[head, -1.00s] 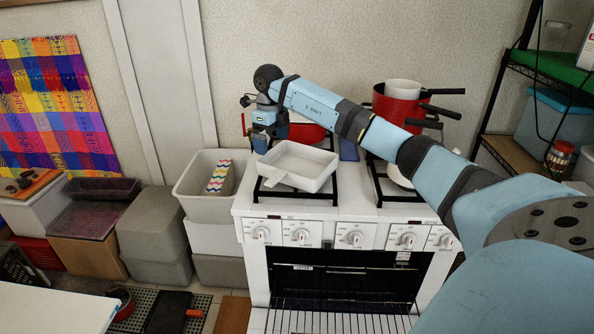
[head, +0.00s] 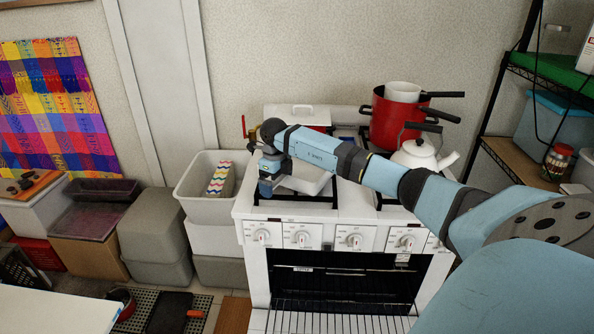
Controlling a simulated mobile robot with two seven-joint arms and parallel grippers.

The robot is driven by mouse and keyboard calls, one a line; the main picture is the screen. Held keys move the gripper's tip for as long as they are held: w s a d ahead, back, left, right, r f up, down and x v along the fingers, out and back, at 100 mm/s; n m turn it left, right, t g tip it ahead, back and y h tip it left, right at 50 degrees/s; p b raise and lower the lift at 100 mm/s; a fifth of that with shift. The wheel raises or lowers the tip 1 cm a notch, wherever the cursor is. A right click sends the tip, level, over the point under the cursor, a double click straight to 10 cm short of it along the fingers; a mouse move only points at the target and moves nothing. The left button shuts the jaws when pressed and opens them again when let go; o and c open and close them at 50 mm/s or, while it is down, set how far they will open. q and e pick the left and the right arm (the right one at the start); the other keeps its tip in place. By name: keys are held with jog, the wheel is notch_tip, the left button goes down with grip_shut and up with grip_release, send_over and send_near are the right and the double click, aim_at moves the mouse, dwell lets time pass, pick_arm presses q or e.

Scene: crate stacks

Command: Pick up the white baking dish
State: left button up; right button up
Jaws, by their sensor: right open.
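The white baking dish (head: 309,181) sits on the left front burner of the white stove (head: 325,240). My right arm crosses in front of it and hides much of it. My right gripper (head: 267,186) points down at the left side of the dish, over or beside its handle. The jaws are open; whether they touch the dish cannot be told. My left gripper is not in the picture.
A red pot (head: 390,120) with a white pot inside stands at the back right of the stove, with a white kettle (head: 422,157) in front. A lidded red pan (head: 298,115) is behind the dish. A grey crate (head: 187,195) stands at the left.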

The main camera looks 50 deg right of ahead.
jog(key=c, duration=1)
jog(key=shift+r, duration=0.1)
jog(key=shift+c, duration=0.8)
jog(key=shift+r, duration=0.1)
